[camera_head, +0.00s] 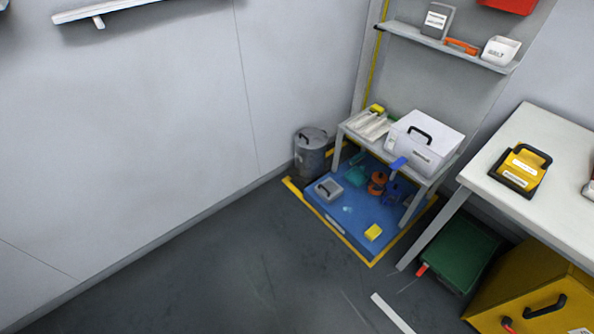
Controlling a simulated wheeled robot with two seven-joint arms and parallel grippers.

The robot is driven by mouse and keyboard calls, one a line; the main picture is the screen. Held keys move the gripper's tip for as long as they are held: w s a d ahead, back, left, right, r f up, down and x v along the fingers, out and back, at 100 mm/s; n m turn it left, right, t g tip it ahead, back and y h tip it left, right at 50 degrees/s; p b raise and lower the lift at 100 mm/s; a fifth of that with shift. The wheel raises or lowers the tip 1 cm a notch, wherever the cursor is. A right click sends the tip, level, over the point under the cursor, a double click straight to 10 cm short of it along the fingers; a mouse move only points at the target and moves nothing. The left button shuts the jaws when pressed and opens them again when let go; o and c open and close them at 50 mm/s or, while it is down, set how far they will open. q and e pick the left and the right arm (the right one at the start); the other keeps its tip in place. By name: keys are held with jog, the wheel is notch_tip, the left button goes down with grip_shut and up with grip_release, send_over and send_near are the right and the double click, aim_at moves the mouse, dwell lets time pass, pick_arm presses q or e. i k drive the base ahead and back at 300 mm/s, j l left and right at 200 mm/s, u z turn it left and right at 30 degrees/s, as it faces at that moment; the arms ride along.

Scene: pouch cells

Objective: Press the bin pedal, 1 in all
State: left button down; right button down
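A grey metal bin (311,153) with a dark handle on its lid stands on the floor against the wall, left of a small white table. Its lid looks closed. I cannot make out a pedal on it at this size; the lower part of the bin is in shadow and partly behind the blue mat's corner. Neither of my grippers shows in the head view.
A blue mat (345,225) with a yellow border and several small items lies under the small table (440,179), which carries a white case (424,143). A green box (459,250) and a yellow cabinet (530,290) stand right. Floor at front left is clear.

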aim_at(292, 172)
jog(key=i+u, duration=0.15)
jog(key=i, duration=0.35)
jog(key=i+l+u, duration=0.1)
jog(key=i, duration=0.4)
jog(key=i+l+u, duration=0.15)
jog(key=i, duration=0.35)
jog(key=i+l+u, duration=0.15)
jog(key=i+l, duration=0.15)
jog(key=i, duration=0.2)
